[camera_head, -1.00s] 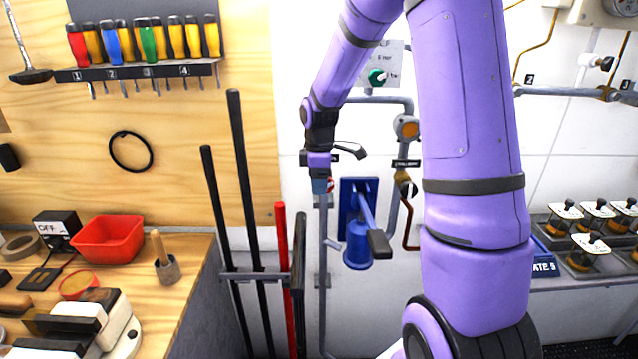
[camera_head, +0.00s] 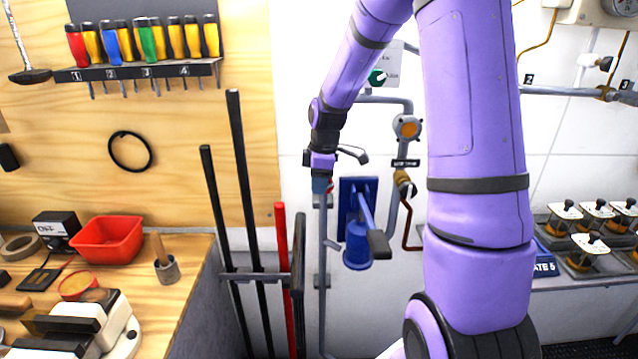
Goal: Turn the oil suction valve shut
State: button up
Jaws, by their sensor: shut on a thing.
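My gripper (camera_head: 321,186) points down at the white wall, at the top of a thin grey vertical pipe. It is shut on a small part there that its own fingers mostly hide. A small red and white piece (camera_head: 330,186) shows at the right side of the fingertips. I take the held part for the oil suction valve's handle, but no readable label confirms this. A grey curved lever-like piece (camera_head: 352,155) shows just right of my wrist; I cannot tell whether it belongs to the valve or to my gripper.
A blue wall bracket with a blue cup-shaped body (camera_head: 357,245) and a dark-ended lever (camera_head: 378,243) stands close right of my gripper. Further right is a pipe with an orange-faced fitting (camera_head: 407,128). Black and red bars (camera_head: 281,265) stand in a rack to the left.

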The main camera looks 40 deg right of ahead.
jog(key=shift+s+d+t+y, duration=0.1)
jog(key=shift+t+y, duration=0.4)
jog(key=shift+y, duration=0.2)
jog(key=shift+r, duration=0.1)
jog(key=o, duration=0.9)
jog(key=shift+r, duration=0.6)
notch_tip(320, 180, up, 3)
jog(key=shift+f, duration=0.15)
jog(key=s+a, duration=0.1)
jog(key=s, duration=0.4)
jog(key=s+a, duration=0.2)
jog(key=s, duration=0.3)
jog(key=s+a+r, duration=0.1)
jog(key=s, duration=0.4)
jog(key=shift+s+a, duration=0.15)
jog(key=shift+s, duration=0.05)
